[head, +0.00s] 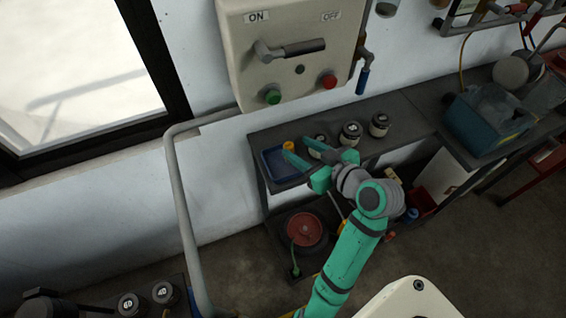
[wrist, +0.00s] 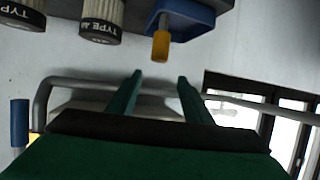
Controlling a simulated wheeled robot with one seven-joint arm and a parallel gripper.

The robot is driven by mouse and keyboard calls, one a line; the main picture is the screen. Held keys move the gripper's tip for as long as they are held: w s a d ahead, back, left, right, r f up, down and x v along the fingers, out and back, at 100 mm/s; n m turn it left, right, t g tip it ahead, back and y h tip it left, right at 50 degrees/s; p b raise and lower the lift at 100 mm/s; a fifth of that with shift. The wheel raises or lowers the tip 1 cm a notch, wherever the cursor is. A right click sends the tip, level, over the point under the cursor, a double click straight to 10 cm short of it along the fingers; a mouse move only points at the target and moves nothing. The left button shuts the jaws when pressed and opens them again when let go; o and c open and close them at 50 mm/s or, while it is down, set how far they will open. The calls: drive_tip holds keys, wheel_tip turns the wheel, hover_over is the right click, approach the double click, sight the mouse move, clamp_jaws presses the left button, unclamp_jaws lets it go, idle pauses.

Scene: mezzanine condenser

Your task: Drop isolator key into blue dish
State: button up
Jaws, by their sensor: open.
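The blue dish (head: 271,166) sits at the left end of the dark bench.
A grey pipe (head: 183,215) runs down at left.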

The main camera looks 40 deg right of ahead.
drive_tip(key=shift+v, duration=2.2)
